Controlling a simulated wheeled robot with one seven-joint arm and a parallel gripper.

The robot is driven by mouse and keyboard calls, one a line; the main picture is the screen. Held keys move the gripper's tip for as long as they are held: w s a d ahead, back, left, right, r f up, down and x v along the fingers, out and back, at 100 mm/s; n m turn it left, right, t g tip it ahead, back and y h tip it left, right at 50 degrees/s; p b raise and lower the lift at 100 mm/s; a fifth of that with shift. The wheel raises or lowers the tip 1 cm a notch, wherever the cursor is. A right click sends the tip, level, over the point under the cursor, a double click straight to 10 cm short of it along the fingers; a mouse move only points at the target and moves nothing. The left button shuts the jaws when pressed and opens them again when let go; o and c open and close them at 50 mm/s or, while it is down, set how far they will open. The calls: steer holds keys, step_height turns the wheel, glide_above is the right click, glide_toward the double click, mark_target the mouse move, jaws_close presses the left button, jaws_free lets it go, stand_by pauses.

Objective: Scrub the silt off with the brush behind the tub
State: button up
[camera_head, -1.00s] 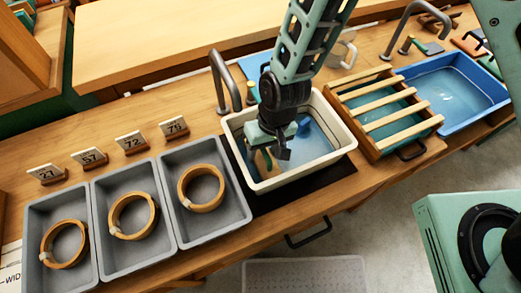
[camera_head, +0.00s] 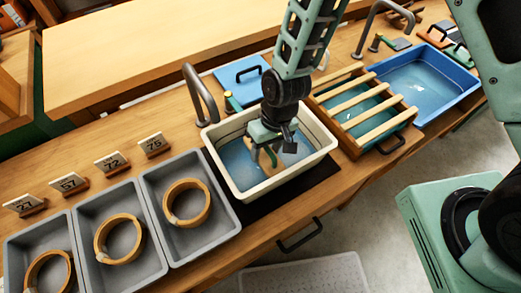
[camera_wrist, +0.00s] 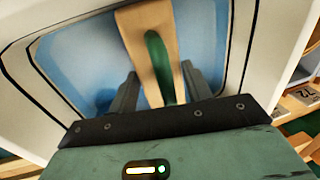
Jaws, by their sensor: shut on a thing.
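My gripper (camera_head: 268,148) is shut on a tan, wood-like piece (camera_wrist: 146,28) with a long dark green patch (camera_wrist: 160,62) on its face. I cannot tell its full shape. The piece is in the white tub (camera_head: 327,150), over or in the blue water; I cannot tell whether it touches the water. In the wrist view my gripper (camera_wrist: 150,95) has one finger on each side of the piece. A small item with a green part, possibly the brush (camera_head: 232,103), lies behind the tub, beside the tap; its bristles cannot be made out.
Three grey trays (camera_head: 229,222) at left each hold a tan ring (camera_head: 187,204); number cards stand behind them. A slatted rack (camera_head: 345,92) and a blue basin (camera_head: 425,85) are at right. A tap (camera_head: 200,90) rises behind the tub, near a blue lid (camera_head: 240,78).

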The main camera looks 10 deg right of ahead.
steer(key=shift+w+d+f, duration=0.1)
steer(key=shift+w+d, duration=0.25)
steer(key=shift+d, duration=0.5)
steer(key=shift+w+d+f, duration=0.1)
steer(key=shift+w+d, duration=0.2)
steer(key=shift+d, duration=0.5)
step_height(320, 180, up, 6)
steer(key=p, duration=0.4)
steer(key=shift+p, duration=0.4)
steer(key=shift+r, duration=0.15)
step_height(320, 180, up, 3)
steer(key=shift+f+p, duration=0.1)
steer(key=shift+p, duration=1.05)
steer(key=shift+a, duration=0.1)
